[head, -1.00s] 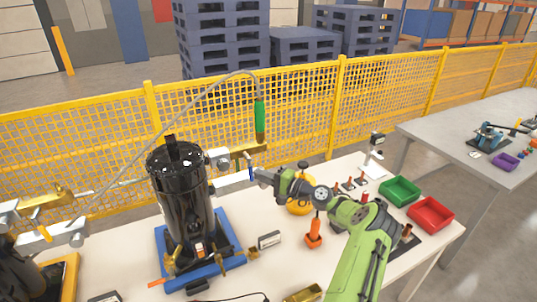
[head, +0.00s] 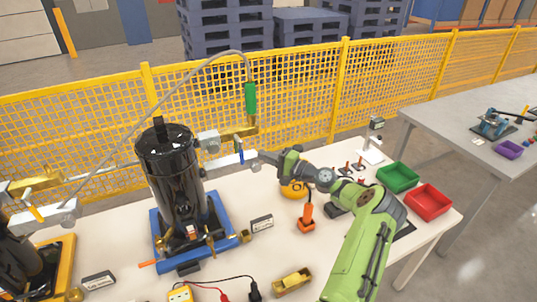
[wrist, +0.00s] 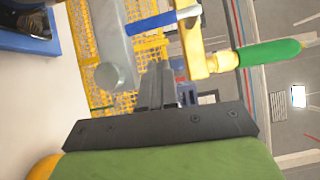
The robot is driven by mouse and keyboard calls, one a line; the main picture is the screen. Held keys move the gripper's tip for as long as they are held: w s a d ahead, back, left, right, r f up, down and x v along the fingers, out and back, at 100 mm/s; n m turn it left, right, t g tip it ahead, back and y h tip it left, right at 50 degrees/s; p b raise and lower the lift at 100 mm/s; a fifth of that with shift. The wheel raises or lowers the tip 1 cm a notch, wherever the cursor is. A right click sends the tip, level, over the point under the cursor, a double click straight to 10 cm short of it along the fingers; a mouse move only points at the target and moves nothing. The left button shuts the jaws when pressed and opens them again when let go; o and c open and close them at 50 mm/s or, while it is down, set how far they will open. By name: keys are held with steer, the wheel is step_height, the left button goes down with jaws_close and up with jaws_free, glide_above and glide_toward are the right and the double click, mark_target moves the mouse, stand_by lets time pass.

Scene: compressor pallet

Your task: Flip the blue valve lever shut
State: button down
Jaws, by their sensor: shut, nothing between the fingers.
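The blue valve lever (head: 240,150) stands near upright in the head view, at the right end of the silver pipe (head: 222,161) beside the black compressor tank (head: 170,160). In the wrist view my gripper's fingers (wrist: 160,66) are together and empty, below the lever.
A green-handled hose end (head: 250,100) hangs above the valve. An orange-handled tool (head: 306,218), a green bin (head: 398,176) and a red bin (head: 428,202) stand on the table near my arm. A yellow mesh fence (head: 300,100) runs behind.

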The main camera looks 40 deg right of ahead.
steer(key=v, duration=0.9)
steer(key=shift+s+r, duration=0.2)
steer(key=shift+s, duration=0.2)
steer(key=shift+a, duration=0.1)
